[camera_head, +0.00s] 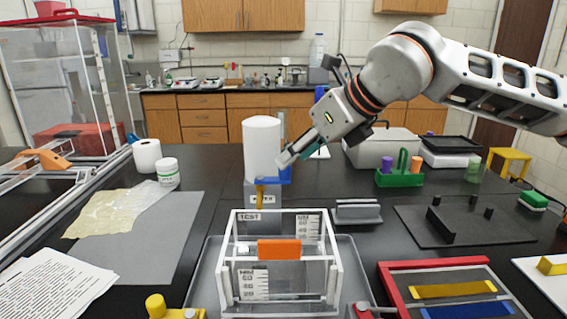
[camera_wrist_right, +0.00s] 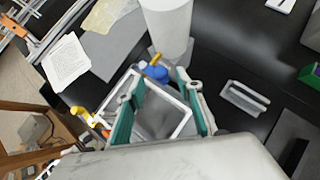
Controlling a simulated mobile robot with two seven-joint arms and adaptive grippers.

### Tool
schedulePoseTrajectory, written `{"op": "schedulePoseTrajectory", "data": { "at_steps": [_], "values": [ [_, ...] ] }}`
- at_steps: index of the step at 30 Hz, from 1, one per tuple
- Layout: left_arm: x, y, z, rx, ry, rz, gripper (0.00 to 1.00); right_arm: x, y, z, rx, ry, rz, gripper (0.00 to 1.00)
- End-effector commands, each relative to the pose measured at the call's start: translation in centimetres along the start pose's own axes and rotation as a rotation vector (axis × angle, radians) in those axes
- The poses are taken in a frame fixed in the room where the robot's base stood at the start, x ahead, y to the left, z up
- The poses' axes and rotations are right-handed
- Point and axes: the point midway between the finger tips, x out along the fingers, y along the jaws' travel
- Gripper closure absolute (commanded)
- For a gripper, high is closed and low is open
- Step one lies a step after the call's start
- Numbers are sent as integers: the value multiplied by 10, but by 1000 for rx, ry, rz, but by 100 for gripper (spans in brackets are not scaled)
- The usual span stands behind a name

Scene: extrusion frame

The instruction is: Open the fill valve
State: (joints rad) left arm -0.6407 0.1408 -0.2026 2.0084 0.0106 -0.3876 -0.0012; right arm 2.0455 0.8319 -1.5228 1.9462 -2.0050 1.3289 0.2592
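A white cylinder tank (camera_head: 262,146) stands on a grey stand marked with a label, behind a clear box (camera_head: 335,262). A blue valve part (camera_head: 277,178) with a yellow spout (camera_head: 260,192) sits under the tank. My right gripper (camera_head: 287,159) reaches in from the right and is just beside the tank, close to the blue part. In the wrist view its teal-padded fingers (camera_wrist_right: 157,88) are apart with nothing held. The blue part (camera_wrist_right: 156,73) shows just beyond and between the fingertips; I cannot tell if they touch. My left gripper is not in view.
The clear box, with an orange block (camera_head: 279,249) on its front, stands in a grey tray (camera_head: 205,285). A grey slotted block (camera_head: 357,212) and a black plate (camera_head: 470,232) lie to the right. Papers (camera_head: 55,287) and a white jar (camera_head: 168,172) are left.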

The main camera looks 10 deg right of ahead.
Motion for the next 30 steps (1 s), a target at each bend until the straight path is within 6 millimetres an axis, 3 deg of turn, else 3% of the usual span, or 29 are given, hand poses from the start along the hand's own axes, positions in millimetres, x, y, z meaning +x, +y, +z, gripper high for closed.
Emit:
{"op": "schedulePoseTrajectory", "data": {
  "at_steps": [3, 9, 21, 25, 30],
  "values": [
    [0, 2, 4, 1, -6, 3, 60, 22, 0, -2, 0, 4, 1, 64],
    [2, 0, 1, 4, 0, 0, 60, 44, 0, -1, -1, 2, 1, 64],
    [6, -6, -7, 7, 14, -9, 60, 52, 0, -1, 0, 1, 1, 64],
    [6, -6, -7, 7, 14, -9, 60, 51, 0, -1, 0, 1, 1, 98],
    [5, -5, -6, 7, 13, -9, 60, 51, 0, -1, 0, 1, 0, 100]
  ]
}}
